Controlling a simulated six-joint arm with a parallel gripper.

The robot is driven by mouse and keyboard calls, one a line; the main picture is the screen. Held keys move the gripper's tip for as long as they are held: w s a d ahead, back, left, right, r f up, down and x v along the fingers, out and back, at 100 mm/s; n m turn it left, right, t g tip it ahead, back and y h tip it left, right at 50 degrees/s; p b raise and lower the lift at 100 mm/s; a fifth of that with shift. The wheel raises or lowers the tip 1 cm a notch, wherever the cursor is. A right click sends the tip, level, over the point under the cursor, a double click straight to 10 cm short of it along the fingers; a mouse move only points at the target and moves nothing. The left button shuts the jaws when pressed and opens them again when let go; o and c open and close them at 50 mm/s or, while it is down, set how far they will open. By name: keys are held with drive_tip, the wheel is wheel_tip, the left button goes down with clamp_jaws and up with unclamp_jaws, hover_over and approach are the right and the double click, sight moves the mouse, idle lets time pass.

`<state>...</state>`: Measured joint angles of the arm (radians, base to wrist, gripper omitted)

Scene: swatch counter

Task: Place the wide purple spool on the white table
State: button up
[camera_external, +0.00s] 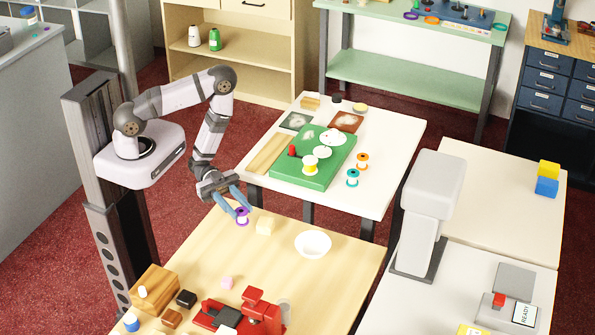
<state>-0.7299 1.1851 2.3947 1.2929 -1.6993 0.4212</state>
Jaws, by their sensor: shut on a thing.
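The wide purple spool (242,217), with a pale middle, is between the tips of my gripper (241,211). My gripper has blue fingers, points down and to the right, and is shut on the spool. The spool shows over the far left part of the light wooden table (300,280); I cannot tell how far above the wood it is. The white table (385,165) stands beyond and to the right, across a narrow gap. No part of my gripper is over the white table.
The white table bears a green board (318,175) with spools, a teal spool (352,178) and an orange spool (363,161). Its front right part is bare. A pale block (264,225) and a white bowl (313,244) stand near my gripper. A red device (250,312) is nearer.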

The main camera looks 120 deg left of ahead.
drive_tip(key=shift+w+r+m+h+b, duration=0.1)
drive_tip(key=shift+r+m+h+b, duration=0.35)
drive_tip(key=shift+r, duration=0.2)
drive_tip(key=s+d+r+m+g+h+b, duration=0.2)
drive_tip(key=s+r+m+g+h+b, duration=0.1)
drive_tip(key=r+m+g+h+b, duration=0.1)
drive_tip(key=shift+s+d+r+g+h+b, duration=0.15)
drive_tip(key=shift+s+r+g+h+b, duration=0.3)
drive_tip(key=shift+r+g+b, duration=0.2)
drive_tip(key=shift+w, duration=0.1)
drive_tip(key=shift+f, duration=0.1)
drive_tip(key=shift+f, duration=4.75)
